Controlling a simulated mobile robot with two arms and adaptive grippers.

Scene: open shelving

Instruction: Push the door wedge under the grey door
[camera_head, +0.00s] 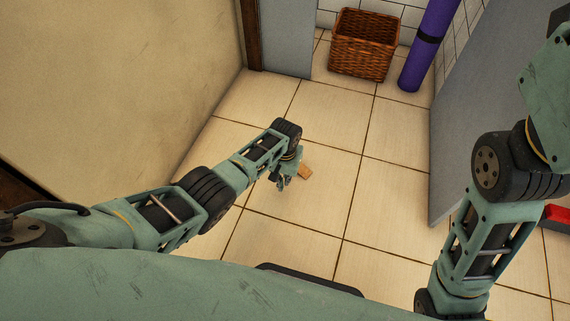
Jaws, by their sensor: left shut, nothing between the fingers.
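The door wedge (305,171) is a small tan wooden piece on the tiled floor near the middle of the view. My left gripper (284,183) is low over the floor, just left of the wedge and partly in front of it. It is shut with nothing between its fingers. I cannot tell whether it touches the wedge. The grey door (470,110) stands open on the right, well apart from the wedge. My right arm crosses in front of part of it, and my right gripper is out of view.
A brown wicker basket (364,45) and a purple rolled mat (428,42) stand at the back by a tiled wall. A beige wall (120,80) bounds the left. A red object (557,214) shows at the right edge. The floor between wedge and door is clear.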

